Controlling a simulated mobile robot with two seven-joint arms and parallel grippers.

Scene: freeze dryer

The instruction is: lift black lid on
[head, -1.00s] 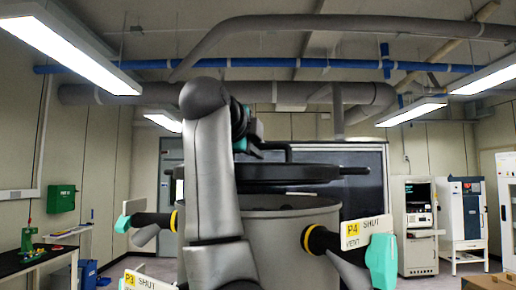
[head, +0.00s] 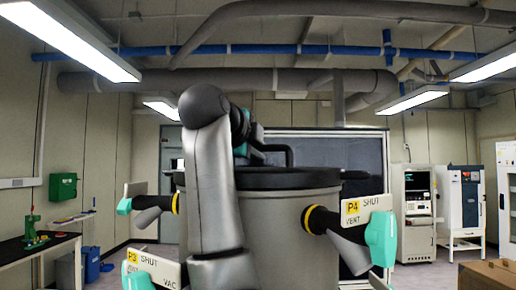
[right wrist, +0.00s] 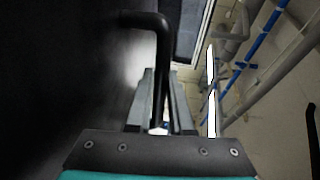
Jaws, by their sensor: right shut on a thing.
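The black lid (head: 300,179) lies level across the top of the grey vessel (head: 285,225), with no gap visible between them. I cannot tell from here if it is fully seated. The lid's bent black handle (head: 282,149) rises from its top. My right gripper (head: 260,147) is shut on the handle, partly hidden behind my own arm. In the right wrist view, the handle (right wrist: 160,60) runs down between the two fingers (right wrist: 160,118), and the dark lid (right wrist: 60,70) fills the left side. My left gripper is not in view.
Valve arms with teal handles and tags stick out from the vessel: P4 (head: 366,212) at right and P3 (head: 150,266) at lower left. A bench (head: 35,248) stands at left, and white cabinets (head: 418,220) stand at back right.

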